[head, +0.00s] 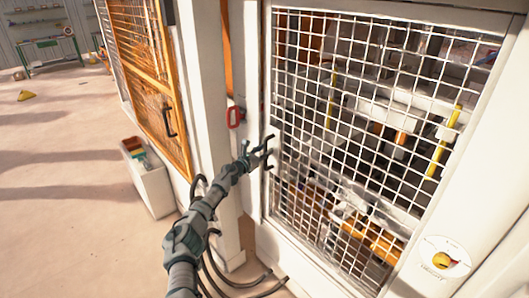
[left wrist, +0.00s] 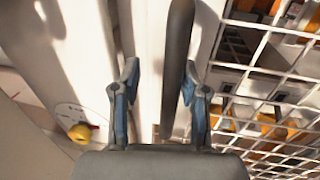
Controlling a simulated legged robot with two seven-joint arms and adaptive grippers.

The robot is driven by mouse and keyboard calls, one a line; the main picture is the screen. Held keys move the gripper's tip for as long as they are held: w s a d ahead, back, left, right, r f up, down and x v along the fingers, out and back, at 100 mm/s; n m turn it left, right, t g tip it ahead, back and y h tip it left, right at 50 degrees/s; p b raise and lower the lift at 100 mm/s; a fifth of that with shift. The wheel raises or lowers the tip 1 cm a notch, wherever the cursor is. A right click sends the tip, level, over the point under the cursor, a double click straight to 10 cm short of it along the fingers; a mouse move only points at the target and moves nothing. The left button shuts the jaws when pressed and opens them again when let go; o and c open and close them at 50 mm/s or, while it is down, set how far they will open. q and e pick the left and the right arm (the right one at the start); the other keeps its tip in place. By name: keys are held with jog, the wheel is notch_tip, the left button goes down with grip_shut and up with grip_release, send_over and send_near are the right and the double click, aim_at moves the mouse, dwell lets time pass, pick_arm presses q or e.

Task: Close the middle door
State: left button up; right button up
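A white-framed mesh door (head: 345,130) fills the right half of the head view; I cannot tell whether it is fully shut or slightly ajar. My left gripper (head: 269,152) is at its left edge. In the left wrist view my left gripper (left wrist: 160,78) has its two blue-sided fingers spread. A dark bar-shaped handle (left wrist: 179,50) reaches between them, nearer the right finger. A gap shows on the handle's left side; contact on the right is unclear. The mesh shows to its right. My right gripper is out of view.
An orange mesh door (head: 150,75) with a black handle stands to the left, beyond a white post (head: 205,80). A red latch-like part (head: 234,116) is on the frame. A white bin (head: 150,182) stands on the floor. Open floor lies at the left.

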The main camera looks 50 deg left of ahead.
pick_arm(q)
jog(key=s+d, duration=0.2)
jog(key=s, duration=0.9)
jog(key=shift+s+f, duration=0.15)
jog(key=shift+s, duration=0.15)
dwell(0.4)
jog(key=shift+d, duration=0.1)
dwell(0.4)
